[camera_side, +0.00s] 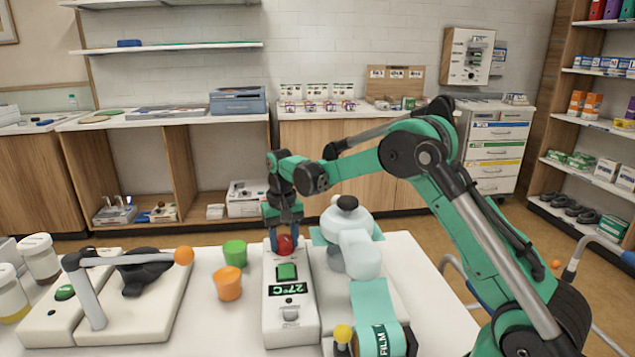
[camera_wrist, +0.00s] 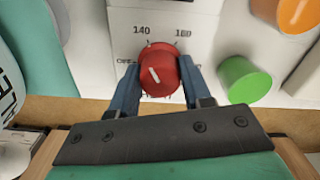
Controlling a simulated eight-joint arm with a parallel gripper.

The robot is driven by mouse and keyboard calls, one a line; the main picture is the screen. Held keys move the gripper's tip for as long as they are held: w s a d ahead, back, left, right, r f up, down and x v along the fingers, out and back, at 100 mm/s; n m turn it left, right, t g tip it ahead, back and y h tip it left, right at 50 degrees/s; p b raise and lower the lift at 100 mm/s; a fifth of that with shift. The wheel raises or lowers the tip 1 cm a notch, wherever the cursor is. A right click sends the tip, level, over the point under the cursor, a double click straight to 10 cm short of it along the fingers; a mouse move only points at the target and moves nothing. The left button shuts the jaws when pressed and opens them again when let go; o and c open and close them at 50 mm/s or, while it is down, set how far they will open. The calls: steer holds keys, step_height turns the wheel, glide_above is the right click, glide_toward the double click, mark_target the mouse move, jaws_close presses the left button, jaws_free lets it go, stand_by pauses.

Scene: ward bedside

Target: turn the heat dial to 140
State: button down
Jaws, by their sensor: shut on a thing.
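The heat dial (camera_wrist: 160,70) is a red round knob with a short white line on its face. In the wrist view the line slants, its upper end leaning left, roughly toward the 140 mark (camera_wrist: 142,30). The 180 mark (camera_wrist: 183,33) is at upper right; a left-hand label, apparently OFF, is partly hidden. My gripper (camera_wrist: 158,66) is shut on the dial, one blue finger on each side. In the side view my gripper (camera_side: 284,236) reaches down onto the red dial (camera_side: 286,245) at the far end of a white unit (camera_side: 290,325). Its display (camera_side: 288,289) reads 27°C.
A green cup (camera_side: 235,253) and an orange cup (camera_side: 228,284) stand left of the unit. A white device with a rounded head (camera_side: 350,225) stands close on the right.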

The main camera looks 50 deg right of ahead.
mark_target(283, 238)
steer(key=shift+c, duration=1.9)
jaws_free()
steer(key=shift+r, duration=2.85)
steer(key=shift+s+a+r, duration=0.1)
steer(key=shift+a+r, duration=0.05)
steer(key=shift+r, duration=0.1)
steer(key=s+a+r+n+t, duration=0.3)
steer(key=s+a+r, duration=0.3)
steer(key=s, duration=0.1)
steer(key=s+a+f+n+t, duration=0.3)
steer(key=s+a+t, duration=0.1)
steer(key=s, duration=0.4)
steer(key=shift+s+a, duration=0.15)
steer(key=shift+s, duration=0.25)
